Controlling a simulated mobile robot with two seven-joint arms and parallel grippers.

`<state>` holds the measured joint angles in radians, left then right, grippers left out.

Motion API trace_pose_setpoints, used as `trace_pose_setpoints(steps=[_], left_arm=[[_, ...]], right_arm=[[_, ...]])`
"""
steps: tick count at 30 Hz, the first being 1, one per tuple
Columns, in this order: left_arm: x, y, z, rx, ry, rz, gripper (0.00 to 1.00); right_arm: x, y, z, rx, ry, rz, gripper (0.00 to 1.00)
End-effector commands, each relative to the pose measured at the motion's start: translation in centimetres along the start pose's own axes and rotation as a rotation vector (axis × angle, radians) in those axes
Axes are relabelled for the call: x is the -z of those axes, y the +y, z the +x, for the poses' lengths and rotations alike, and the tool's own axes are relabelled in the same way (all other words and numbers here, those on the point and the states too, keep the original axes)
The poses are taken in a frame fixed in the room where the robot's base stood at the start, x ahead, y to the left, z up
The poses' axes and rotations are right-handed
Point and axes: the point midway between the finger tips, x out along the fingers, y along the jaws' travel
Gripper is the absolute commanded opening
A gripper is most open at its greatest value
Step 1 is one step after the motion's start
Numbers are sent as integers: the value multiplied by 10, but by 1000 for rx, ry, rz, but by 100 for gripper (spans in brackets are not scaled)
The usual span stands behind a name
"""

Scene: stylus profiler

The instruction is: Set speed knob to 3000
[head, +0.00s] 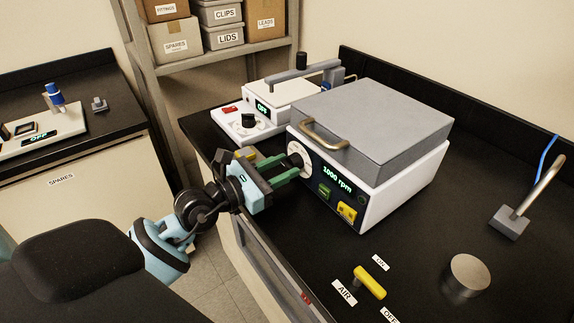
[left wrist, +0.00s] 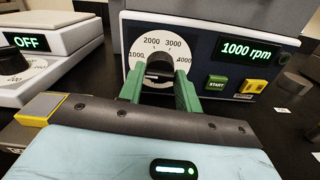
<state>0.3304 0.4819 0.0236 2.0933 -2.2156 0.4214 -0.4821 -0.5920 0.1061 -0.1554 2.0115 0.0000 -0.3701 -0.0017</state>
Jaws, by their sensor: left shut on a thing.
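The speed knob (head: 296,160) is a black knob on a white dial on the dark front panel of a white box with a grey lid. In the left wrist view the knob (left wrist: 160,66) sits below dial marks 1000, 2000, 3000 and 4000. Its pointer direction is hard to make out. The green display (left wrist: 246,49) reads 1000 rpm. My left gripper (head: 284,170) is shut on the knob, with one green finger on each side. A green START button (left wrist: 217,83) and a yellow button (left wrist: 255,87) are right of the dial. My right gripper is not in view.
A smaller white device (head: 262,118) reading OFF stands behind on the left, with its own black knob. A yellow valve handle (head: 370,281) with AIR, ON and OFF labels and a metal cylinder (head: 467,275) are on the black bench in front.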

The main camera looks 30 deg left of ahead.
Motion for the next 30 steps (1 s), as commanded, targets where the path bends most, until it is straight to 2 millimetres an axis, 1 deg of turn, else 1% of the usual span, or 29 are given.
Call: trace_pose_setpoints(steps=[1, 14, 25, 27, 30], left_arm=[[0, 0, 0, 1, 0, 99, 6], [0, 0, 0, 1, -1, 1013, 6], [0, 0, 0, 1, -2, 1871, 6], [0, 0, 0, 0, -2, 1995, 6], [0, 0, 0, -2, -1, 1974, 6]], right_arm=[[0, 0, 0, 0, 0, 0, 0], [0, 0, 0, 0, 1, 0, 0], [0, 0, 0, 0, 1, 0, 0], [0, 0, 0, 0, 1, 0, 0], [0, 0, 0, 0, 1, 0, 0]])
